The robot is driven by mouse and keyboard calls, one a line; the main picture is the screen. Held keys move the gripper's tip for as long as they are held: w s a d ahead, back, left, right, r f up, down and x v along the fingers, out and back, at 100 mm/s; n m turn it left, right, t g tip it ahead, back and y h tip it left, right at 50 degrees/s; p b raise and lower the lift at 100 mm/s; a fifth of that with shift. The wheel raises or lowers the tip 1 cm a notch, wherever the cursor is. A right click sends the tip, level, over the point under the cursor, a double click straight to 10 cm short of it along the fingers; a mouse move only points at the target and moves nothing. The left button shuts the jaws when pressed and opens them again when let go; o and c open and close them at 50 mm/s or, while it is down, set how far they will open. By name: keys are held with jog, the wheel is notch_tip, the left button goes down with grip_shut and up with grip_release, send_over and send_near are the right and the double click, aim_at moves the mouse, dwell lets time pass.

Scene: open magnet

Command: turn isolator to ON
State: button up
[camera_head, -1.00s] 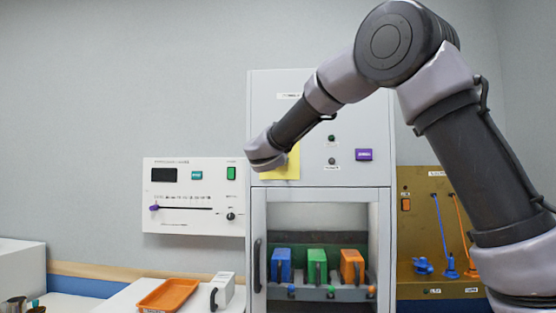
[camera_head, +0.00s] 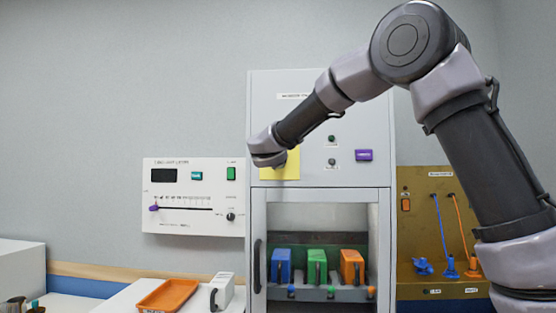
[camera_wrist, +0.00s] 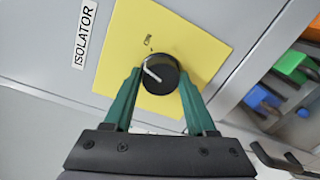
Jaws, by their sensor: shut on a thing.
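The isolator is a round black knob (camera_wrist: 160,74) with a white pointer line, on a yellow plate (camera_wrist: 185,42). An ON label with a small tick is printed just above the knob in the wrist view. The pointer line lies toward the knob's left side, off the tick. An ISOLATOR label (camera_wrist: 86,35) is to the left. My gripper (camera_wrist: 160,79) is shut on the knob, one green finger on each side. In the head view the yellow plate (camera_head: 292,168) is partly covered by my wrist, and the knob and fingertips are hidden.
Below the plate is a cabinet bay with blue, green and orange blocks (camera_head: 317,266) and a door handle (camera_head: 257,266). A white control panel (camera_head: 193,222) is to the left. A brown panel (camera_head: 418,190) with cables is to the right. An orange tray (camera_head: 168,295) lies lower left.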

jog(key=m, duration=0.5)
jog(key=shift+m+y, duration=0.3)
dwell(0.5)
jog(key=o, duration=1.4)
jog(key=s, duration=1.1)
jog(key=shift+a+r, duration=0.15)
jog(key=shift+r, duration=0.1)
jog(key=shift+w, duration=0.1)
